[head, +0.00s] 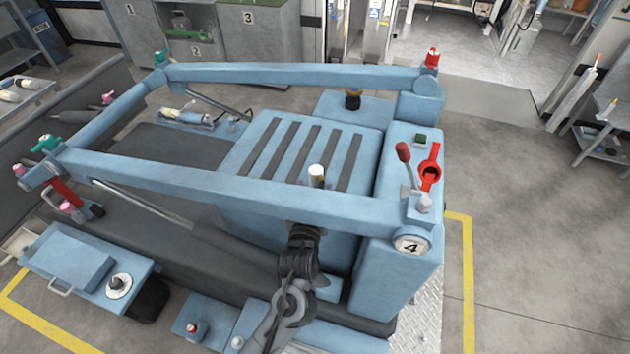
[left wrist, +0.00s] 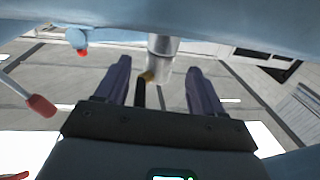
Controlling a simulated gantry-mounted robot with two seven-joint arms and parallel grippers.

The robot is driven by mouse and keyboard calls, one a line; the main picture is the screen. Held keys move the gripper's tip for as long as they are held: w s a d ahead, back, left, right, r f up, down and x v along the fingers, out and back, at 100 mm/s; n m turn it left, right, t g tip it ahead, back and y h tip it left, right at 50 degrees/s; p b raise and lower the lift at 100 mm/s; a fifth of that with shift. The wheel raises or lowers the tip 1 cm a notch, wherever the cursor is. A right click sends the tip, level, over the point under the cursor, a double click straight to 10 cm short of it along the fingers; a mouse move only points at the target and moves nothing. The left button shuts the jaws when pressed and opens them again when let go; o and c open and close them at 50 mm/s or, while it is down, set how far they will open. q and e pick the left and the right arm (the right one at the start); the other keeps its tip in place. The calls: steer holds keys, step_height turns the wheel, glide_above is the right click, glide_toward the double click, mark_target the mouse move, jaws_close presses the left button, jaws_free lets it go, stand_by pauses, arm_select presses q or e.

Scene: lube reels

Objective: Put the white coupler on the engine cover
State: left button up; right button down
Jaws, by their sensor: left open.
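The white coupler (head: 316,171) is a small pale cylinder at the slatted blue engine cover (head: 262,160), showing just past the near blue beam. The left wrist view looks upside down; there the coupler (left wrist: 162,52) is a grey-white cylinder with a brass-coloured end, its other end against the blue surface. My left gripper (head: 316,184) reaches in under the near beam, which hides most of its fingers. In the left wrist view its two dark purple fingers (left wrist: 160,84) are open, one on each side of the coupler, with gaps visible. My right gripper is not in view.
The near blue beam (head: 230,190) crosses above my left gripper. A black-and-brass fitting (head: 352,98) stands behind. Open floor (head: 540,230) lies to the right.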

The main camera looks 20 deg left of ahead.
arm_select(q)
steer(key=s+a+f+m+g+h, duration=0.1)
steer(key=s+f+g, duration=0.3)
steer(key=s, duration=0.6)
steer(key=s+f+m+g+h, duration=0.2)
steer(key=s+f+g, duration=0.2)
steer(key=s, duration=0.7)
steer(key=s+a+f+m+g+h, duration=0.1)
steer(key=s+f+g, duration=0.3)
steer(key=s, duration=0.7)
steer(key=shift+s+a+f+m+g+h+p, duration=0.2)
steer(key=shift+a+f+m+g+h+p, duration=0.15)
steer(key=shift+g, duration=0.55)
